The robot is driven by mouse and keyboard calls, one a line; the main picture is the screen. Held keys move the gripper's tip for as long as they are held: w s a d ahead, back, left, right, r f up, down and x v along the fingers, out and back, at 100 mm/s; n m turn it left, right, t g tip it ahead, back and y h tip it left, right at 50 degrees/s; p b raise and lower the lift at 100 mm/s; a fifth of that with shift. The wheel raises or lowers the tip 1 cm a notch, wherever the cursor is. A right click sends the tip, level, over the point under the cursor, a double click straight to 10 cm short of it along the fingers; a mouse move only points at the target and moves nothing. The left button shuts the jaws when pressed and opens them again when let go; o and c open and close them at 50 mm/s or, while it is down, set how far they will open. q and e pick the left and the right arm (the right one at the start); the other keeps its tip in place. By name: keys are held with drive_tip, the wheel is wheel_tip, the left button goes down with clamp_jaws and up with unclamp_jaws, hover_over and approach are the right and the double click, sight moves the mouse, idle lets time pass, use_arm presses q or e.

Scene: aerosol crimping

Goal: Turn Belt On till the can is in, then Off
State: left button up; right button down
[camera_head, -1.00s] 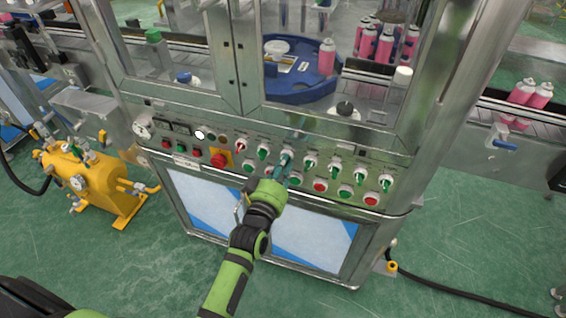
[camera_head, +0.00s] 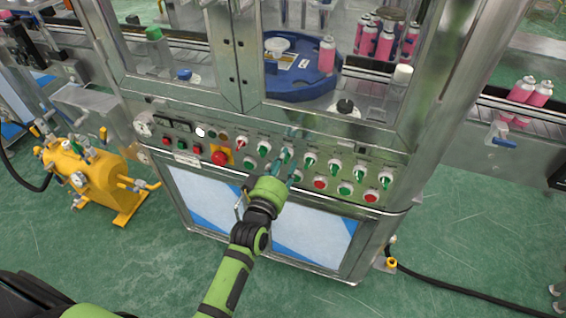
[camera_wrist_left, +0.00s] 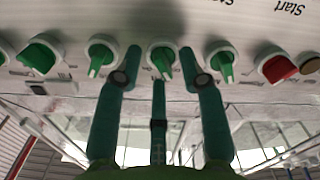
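My left gripper (camera_head: 290,165) is at the switch row of the control panel (camera_head: 205,172). In the left wrist view its two fingers (camera_wrist_left: 162,72) stand apart, one on each side of a green selector knob (camera_wrist_left: 162,58). A gap seems to show on both sides of the knob; contact cannot be told. The fingers partly hide this knob in the head view. I cannot read which switch is labelled Belt. My right gripper is not in view.
Neighbouring green knobs (camera_wrist_left: 101,56) (camera_wrist_left: 220,62) and a red knob (camera_wrist_left: 278,67) sit close beside the fingers. A red mushroom button (camera_head: 219,158) is to the left. Pink cans (camera_head: 522,90) stand on the right conveyor. A yellow tank (camera_head: 85,175) stands at left.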

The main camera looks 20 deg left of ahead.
use_arm(q)
drive_tip(key=shift+s, duration=0.3)
drive_tip(key=s, duration=1.1)
drive_tip(key=shift+s+a, duration=0.2)
drive_tip(key=s+d+f+m+g+h, duration=0.15)
drive_tip(key=s+f+g, duration=0.3)
drive_tip(key=f, duration=0.95)
drive_tip(key=s+d+f+m+g, duration=0.1)
drive_tip(key=s+f+m+g, duration=0.3)
drive_tip(key=f, duration=1)
drive_tip(key=s+a+f+m+g, duration=0.1)
drive_tip(key=s+a+f+g, duration=0.1)
drive_tip(key=s+f, duration=0.4)
drive_tip(key=s+a+f+g+y, duration=0.1)
drive_tip(key=s+a+f+g, duration=0.2)
drive_tip(key=s, duration=0.9)
drive_tip(key=s+a+f+m+g+y, duration=0.1)
drive_tip(key=s+a+f+g, duration=0.2)
drive_tip(key=s+f, duration=0.6)
drive_tip(key=shift+a+m, duration=0.25)
drive_tip(key=shift+m, duration=0.1)
